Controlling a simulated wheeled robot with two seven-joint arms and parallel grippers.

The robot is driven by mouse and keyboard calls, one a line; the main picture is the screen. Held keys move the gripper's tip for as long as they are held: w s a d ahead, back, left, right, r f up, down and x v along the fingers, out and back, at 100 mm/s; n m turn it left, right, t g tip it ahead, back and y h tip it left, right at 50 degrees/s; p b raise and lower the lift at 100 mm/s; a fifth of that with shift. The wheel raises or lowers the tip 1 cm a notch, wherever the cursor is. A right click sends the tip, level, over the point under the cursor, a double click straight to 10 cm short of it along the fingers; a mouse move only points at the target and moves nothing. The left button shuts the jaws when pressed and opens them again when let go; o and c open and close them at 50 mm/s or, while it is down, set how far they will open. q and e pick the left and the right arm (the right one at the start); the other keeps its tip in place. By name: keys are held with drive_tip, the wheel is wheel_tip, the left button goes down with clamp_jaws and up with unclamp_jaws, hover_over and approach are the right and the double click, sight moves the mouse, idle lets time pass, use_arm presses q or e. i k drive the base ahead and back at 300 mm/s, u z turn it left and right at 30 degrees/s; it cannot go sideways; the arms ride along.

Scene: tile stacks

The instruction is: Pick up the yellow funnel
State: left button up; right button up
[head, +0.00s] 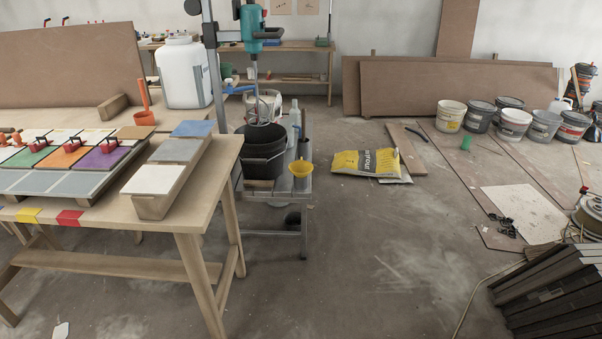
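The yellow funnel (300,169) is in the head view, left of centre, at the right front end of a low grey bench (285,198). Its wide mouth is up. It seems to sit at the bench edge; what holds it upright I cannot tell. A black bucket (263,157) stands just left of it on the same bench, and a clear bottle (295,116) stands behind it. Neither of my grippers shows in the head view.
A wooden table (200,210) with tiles and sample boards stands at the left. A teal mixer (252,25) hangs over the black bucket. A yellow bag (366,163) lies on the floor to the right. Dark planks (550,290) fill the lower right. The middle floor is clear.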

sight(301, 168)
drive_tip(key=u, duration=0.25)
drive_tip(key=i, duration=0.45)
drive_tip(key=u, duration=0.8)
drive_tip(key=i, duration=1.25)
drive_tip(key=z, duration=0.1)
